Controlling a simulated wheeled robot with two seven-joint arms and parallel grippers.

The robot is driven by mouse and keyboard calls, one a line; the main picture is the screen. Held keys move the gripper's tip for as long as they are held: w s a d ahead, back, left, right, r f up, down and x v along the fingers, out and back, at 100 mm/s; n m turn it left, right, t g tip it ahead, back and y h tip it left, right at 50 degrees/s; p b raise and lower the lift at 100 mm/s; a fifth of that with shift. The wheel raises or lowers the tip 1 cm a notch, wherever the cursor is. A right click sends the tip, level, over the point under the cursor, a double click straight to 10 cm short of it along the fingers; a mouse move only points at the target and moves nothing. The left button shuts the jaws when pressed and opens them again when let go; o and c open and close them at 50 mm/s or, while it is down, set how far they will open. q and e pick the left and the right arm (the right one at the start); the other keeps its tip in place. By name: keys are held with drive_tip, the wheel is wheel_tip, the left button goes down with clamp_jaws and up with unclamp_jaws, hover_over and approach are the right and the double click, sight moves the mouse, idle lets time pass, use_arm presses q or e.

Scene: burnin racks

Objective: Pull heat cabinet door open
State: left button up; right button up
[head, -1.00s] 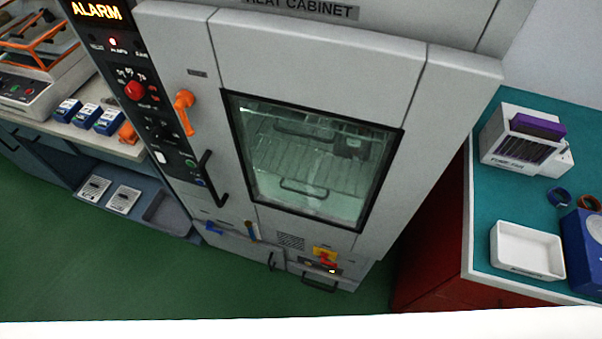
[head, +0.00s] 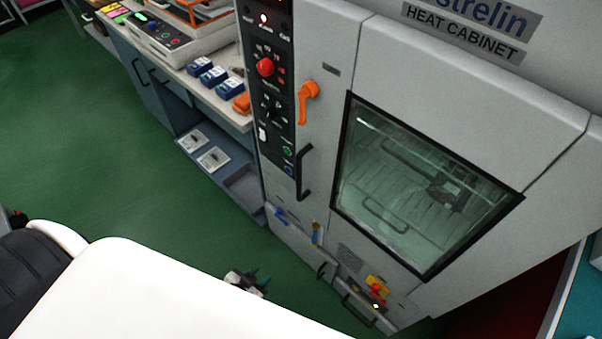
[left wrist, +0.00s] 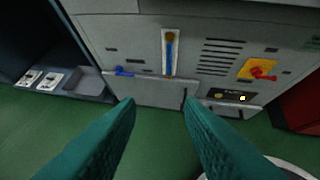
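The heat cabinet (head: 440,60) stands at the right of the head view with its door shut. The door has a dark-framed window (head: 420,195), a black vertical handle (head: 304,172) on its left side and an orange lever (head: 307,101) above that. My left gripper (head: 262,278) is low in front of the cabinet, apart from it and well below the handle. In the left wrist view its two teal fingers (left wrist: 160,110) are spread with nothing between them, facing the cabinet's lower panel (left wrist: 150,92). My right gripper is not in view.
A bench with blue boxes (head: 213,76) and a low shelf with white cards (head: 213,159) stand left of the cabinet. A red-and-yellow switch (head: 377,288) and a blue valve lever (left wrist: 124,72) sit on the lower panel. Green floor (head: 110,150) is open at left.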

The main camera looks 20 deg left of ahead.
use_arm(q)
drive_tip(key=w+r+t, duration=0.4)
drive_tip(key=w+r, duration=0.3)
drive_tip(key=r, duration=0.6)
drive_tip(key=t+h, duration=0.1)
drive_tip(key=t, duration=0.3)
approach(297, 175)
drive_tip(key=w, duration=0.3)
drive_tip(key=w+d, duration=0.1)
drive_tip(key=w, duration=0.6)
drive_tip(key=shift+w+d+p, duration=0.3)
drive_tip(key=shift+w+p, duration=0.05)
clamp_jaws()
